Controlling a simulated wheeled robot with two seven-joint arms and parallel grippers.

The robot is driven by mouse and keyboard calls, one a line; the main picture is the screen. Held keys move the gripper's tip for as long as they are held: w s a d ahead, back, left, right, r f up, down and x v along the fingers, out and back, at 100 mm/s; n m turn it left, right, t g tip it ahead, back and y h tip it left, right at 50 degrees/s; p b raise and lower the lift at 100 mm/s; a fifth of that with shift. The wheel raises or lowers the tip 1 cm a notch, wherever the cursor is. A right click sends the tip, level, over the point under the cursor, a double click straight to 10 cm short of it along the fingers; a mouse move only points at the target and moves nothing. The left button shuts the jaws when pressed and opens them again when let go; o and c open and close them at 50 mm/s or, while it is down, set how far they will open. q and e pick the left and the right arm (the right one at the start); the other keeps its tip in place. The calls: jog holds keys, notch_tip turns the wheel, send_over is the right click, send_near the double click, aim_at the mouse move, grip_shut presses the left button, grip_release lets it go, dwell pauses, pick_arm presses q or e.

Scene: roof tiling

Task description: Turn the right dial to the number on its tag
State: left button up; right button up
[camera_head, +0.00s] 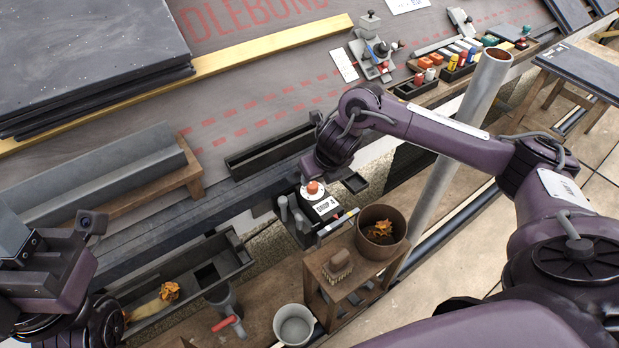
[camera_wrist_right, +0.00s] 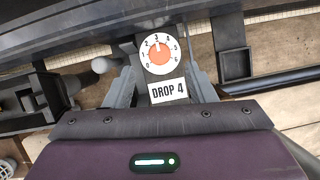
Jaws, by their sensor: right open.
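The dial (camera_wrist_right: 159,55) is a white disc numbered 0 to 6 with an orange knob; its pale mark points up near 3. In the head view the orange-knobbed dial (camera_head: 312,188) and tag (camera_head: 326,207) are beneath my right wrist. My right gripper (camera_wrist_right: 161,65) is open, its fingers on either side of the dial with gaps showing; whether it touches the knob is unclear. My left gripper (camera_head: 45,255) is at the lower left, away from the dial, its fingers not clearly visible.
A brown bucket of leaves (camera_head: 381,230) and a brush (camera_head: 337,267) stand on a wooden stand right of the dial. A grey pipe (camera_head: 455,155) rises behind. A gutter (camera_head: 190,285) with leaves runs at lower left. A grey bucket (camera_head: 294,325) is below.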

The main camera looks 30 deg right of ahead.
aim_at(312, 185)
jog(key=b+x, duration=0.2)
jog(key=x, duration=0.4)
jog(key=shift+c, duration=0.2)
